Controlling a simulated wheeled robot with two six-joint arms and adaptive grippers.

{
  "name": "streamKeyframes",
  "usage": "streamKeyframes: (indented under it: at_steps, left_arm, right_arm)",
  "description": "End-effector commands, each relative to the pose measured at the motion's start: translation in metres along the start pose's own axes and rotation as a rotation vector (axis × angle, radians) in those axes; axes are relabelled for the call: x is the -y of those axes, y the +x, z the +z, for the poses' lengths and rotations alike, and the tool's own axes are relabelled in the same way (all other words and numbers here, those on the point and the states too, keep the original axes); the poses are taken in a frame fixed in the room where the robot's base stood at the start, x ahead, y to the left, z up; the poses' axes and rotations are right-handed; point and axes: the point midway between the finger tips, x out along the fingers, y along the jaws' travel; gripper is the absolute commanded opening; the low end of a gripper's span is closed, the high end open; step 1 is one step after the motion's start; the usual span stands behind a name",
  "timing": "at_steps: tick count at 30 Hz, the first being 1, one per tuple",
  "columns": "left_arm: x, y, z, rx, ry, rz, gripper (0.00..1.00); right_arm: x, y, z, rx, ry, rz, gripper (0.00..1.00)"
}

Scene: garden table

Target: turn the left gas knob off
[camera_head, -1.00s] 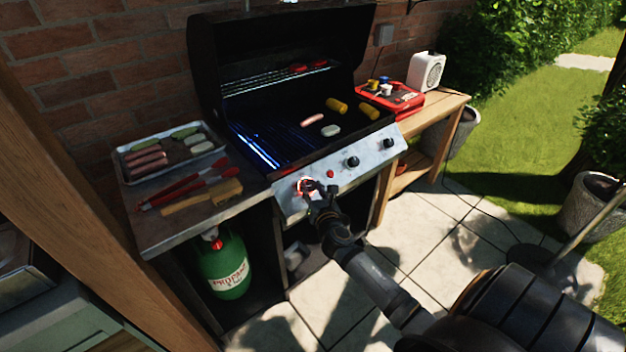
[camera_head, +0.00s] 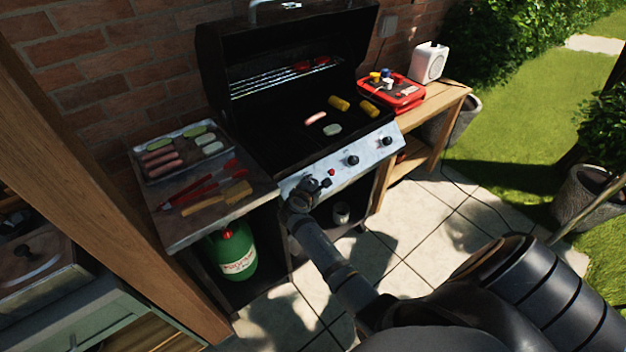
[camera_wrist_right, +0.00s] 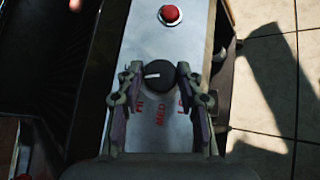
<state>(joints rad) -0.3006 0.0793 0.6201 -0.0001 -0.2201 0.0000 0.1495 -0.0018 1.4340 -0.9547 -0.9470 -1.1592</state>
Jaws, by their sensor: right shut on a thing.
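My right gripper (camera_head: 306,190) is at the left end of the grill's steel control panel (camera_head: 340,168), where it hides the left gas knob in the head view. In the right wrist view my right gripper (camera_wrist_right: 160,80) has a finger on each side of the black left knob (camera_wrist_right: 159,76) and is shut on it. The knob's white pointer points left in that view, above the red HI mark (camera_wrist_right: 139,104); MED and LO are printed further round. The burners under the grill show no blue flame. My left gripper is not in view.
A red button (camera_head: 332,172) and two more knobs (camera_head: 353,160) sit further right on the panel. Tongs (camera_head: 205,184) and a food tray (camera_head: 181,153) lie on the left side table. A green gas bottle (camera_head: 232,252) stands below. The lid (camera_head: 290,45) is open.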

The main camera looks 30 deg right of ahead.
Motion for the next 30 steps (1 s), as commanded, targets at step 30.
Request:
streamKeyframes:
  at_steps: [30]
  left_arm:
    - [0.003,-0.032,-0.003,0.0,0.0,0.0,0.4]
  right_arm:
    - [-0.002,0.001,0.001,-0.02,0.2,-0.2,0.05]
